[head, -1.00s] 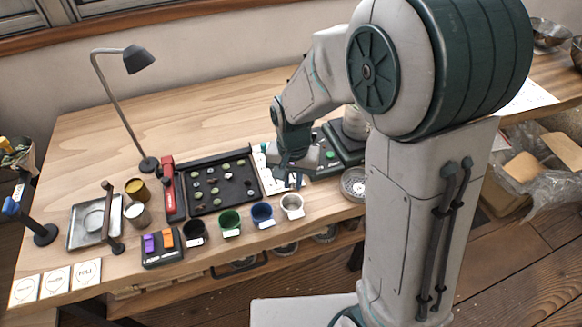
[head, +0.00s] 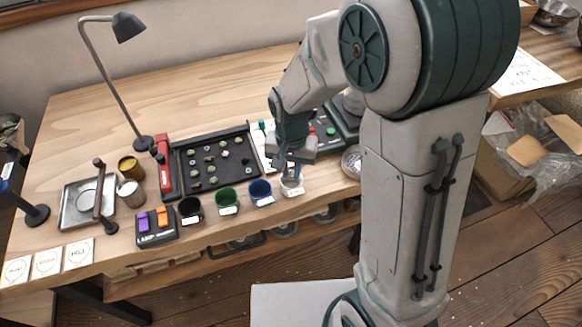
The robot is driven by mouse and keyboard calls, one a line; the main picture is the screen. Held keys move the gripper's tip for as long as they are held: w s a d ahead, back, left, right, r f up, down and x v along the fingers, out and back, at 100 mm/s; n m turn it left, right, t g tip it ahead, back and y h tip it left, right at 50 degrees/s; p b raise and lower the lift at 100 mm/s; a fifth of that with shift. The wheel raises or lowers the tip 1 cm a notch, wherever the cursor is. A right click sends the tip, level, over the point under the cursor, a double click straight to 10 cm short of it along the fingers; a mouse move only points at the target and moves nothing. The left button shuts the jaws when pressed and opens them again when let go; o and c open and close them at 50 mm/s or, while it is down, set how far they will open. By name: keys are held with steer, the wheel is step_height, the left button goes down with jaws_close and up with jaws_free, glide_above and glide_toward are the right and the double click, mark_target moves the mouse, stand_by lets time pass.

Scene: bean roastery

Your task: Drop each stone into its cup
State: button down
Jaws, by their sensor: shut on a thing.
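A black tray (head: 182,183) holds several small stones, some greenish (head: 196,184), some dark, some pale. Four small cups stand in a row in front of it: black (head: 190,209), green (head: 227,198), blue (head: 261,190) and pale grey (head: 293,189), each with a white label. My gripper (head: 290,174) points down right at the pale grey cup's mouth and covers part of it. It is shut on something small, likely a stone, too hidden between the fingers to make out. Whether the fingers touch the cup cannot be told.
A lamp (head: 127,27) and a red tool (head: 162,165) stand left of the tray. A switch box (head: 156,228) with purple and orange switches sits left of the black cup. A green-and-black device (head: 335,130) is right of my gripper. The back of the table is clear.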

steer(key=c, duration=1.3)
jaws_free()
step_height(320, 180, up, 14)
steer(key=p, duration=0.1)
steer(key=shift+f, duration=0.1)
steer(key=s+d+r+n+t+p, duration=0.2)
steer(key=s+d+r+p, duration=0.2)
steer(key=s+d, duration=0.8)
steer(key=shift+r+n+t+p, duration=0.3)
steer(key=shift+r+n+t, duration=0.1)
steer(key=shift+r, duration=0.25)
